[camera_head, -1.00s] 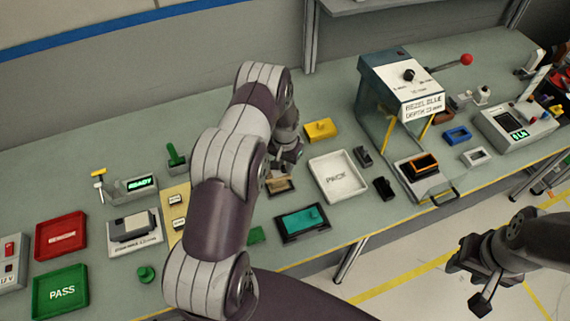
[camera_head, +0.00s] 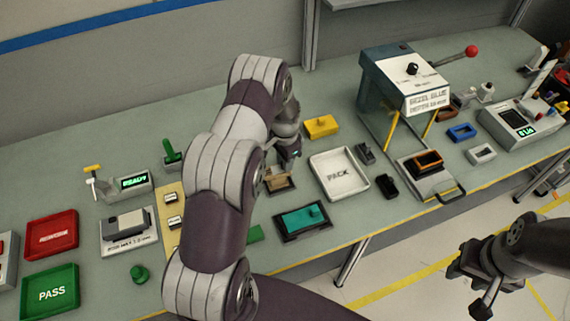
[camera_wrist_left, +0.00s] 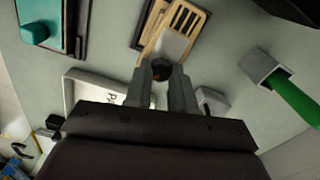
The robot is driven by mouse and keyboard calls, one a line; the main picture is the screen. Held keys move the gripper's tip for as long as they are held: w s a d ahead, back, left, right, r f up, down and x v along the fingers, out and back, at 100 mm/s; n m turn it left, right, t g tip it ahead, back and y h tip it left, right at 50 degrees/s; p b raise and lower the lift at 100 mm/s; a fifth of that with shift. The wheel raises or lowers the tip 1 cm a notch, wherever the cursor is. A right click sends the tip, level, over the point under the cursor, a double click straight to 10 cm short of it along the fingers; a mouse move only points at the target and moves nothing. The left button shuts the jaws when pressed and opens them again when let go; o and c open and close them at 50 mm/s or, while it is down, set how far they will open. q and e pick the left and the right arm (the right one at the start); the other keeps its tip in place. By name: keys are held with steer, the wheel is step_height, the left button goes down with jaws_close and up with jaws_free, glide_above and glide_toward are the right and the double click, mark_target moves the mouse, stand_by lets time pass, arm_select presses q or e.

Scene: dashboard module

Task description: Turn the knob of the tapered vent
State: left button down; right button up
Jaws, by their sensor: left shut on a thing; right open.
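The tan slotted vent (camera_wrist_left: 186,20) sits in a dark tray (camera_head: 288,188) on the bench. In the head view the vent (camera_head: 279,178) is partly hidden by my left arm. In the head view my left gripper (camera_head: 287,160) is just above the vent. My right gripper (camera_head: 470,268) is open and empty, off the front edge of the bench.
A white PACK tray (camera_head: 339,174) and a dark tray with a teal part (camera_head: 303,220) lie close to the vent. A yellow block (camera_head: 321,126) lies behind. A press (camera_head: 404,82) stands to the right. A green lever (camera_head: 171,152) stands left of my arm.

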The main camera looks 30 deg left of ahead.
arm_select(q)
steer(key=m+b, duration=0.2)
steer(key=m, duration=0.3)
steer(key=shift+f+m+b, duration=0.1)
steer(key=shift+m+b, duration=0.2)
steer(key=shift+b, duration=0.1)
steer(key=m+b, duration=0.1)
steer(key=m, duration=0.2)
steer(key=shift+m+b, duration=0.4)
steer(key=shift+m, duration=1)
steer(key=c, duration=0.9)
jaws_free()
steer(key=shift+c, duration=0.2)
